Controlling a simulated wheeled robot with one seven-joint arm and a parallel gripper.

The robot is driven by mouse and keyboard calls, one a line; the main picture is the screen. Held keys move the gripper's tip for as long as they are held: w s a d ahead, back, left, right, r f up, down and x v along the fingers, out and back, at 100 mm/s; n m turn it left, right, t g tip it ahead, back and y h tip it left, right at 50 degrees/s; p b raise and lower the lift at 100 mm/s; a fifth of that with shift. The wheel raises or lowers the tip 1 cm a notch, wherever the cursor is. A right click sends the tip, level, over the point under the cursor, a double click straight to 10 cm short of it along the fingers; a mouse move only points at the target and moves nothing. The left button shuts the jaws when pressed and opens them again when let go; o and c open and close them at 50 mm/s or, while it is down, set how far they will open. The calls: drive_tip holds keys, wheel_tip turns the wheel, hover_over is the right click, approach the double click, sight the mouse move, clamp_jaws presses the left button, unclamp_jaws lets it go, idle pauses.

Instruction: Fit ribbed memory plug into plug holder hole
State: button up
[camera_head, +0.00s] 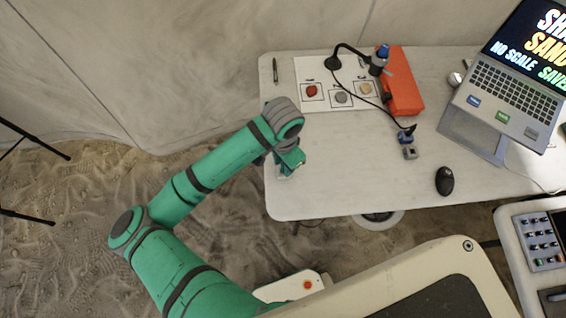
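My gripper (286,172) is at the end of my green arm, low over the left edge of the white table. Its fingers are small and partly hidden by the wrist, so I cannot tell whether they are open or hold anything. A small grey and blue device (409,149) sits mid-table, to the right of my gripper, at the end of a black cable. A blue-topped dark cylinder (380,60) stands beside an orange box (403,85) at the back. I cannot tell for certain which item is the ribbed memory plug or the plug holder, and no hole can be made out.
A white sheet (311,73) with several small rocks in marked squares lies at the back left, near a dark pen (275,70). A laptop (505,85) and black mouse (445,181) are right. The front middle is clear.

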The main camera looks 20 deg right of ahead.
wheel_tip(320, 180, up, 12)
idle(0.5)
idle(0.5)
